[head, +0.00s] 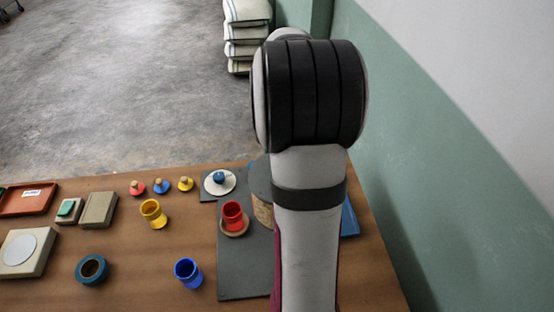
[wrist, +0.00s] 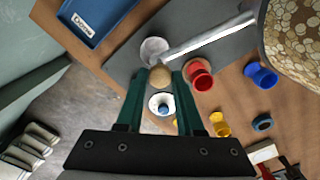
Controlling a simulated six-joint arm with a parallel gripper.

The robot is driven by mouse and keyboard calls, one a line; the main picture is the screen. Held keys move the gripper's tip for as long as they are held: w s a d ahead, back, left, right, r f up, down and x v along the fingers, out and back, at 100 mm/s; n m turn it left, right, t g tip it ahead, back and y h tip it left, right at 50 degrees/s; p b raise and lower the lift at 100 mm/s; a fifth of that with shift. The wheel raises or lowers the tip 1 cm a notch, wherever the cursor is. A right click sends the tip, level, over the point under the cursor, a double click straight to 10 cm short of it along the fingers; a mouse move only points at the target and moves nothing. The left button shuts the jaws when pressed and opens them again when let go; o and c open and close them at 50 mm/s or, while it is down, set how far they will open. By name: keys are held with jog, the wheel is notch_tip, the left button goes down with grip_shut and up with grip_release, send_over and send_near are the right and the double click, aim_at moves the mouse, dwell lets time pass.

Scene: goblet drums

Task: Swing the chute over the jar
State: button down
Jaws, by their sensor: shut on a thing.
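The chute (wrist: 210,36) is a pale metal trough in the wrist view, running from the cork-patterned drum side at upper right down to a round wooden knob (wrist: 158,76) near its lower left end. My gripper (wrist: 160,80) has its green fingers shut on this knob. A red jar (wrist: 201,80) stands on a round coaster to the right of the fingers, apart from the chute's end; it also shows in the head view (head: 232,213). A pale grey disc (wrist: 153,48) lies by the chute's end. In the head view my arm hides the gripper and the chute.
Yellow (head: 153,214) and blue (head: 187,273) cups, a teal ring (head: 92,270) and a blue tray (head: 349,218) stand around the table.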

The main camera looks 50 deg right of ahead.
jog(key=shift+w, duration=0.1)
jog(key=w+a+n, duration=0.4)
jog(key=a+n, duration=0.6)
jog(key=shift+w+a, duration=0.35)
jog(key=shift+w, duration=0.05)
jog(key=shift+a, duration=0.1)
dwell(0.4)
jog(key=c, duration=0.5)
grip_release()
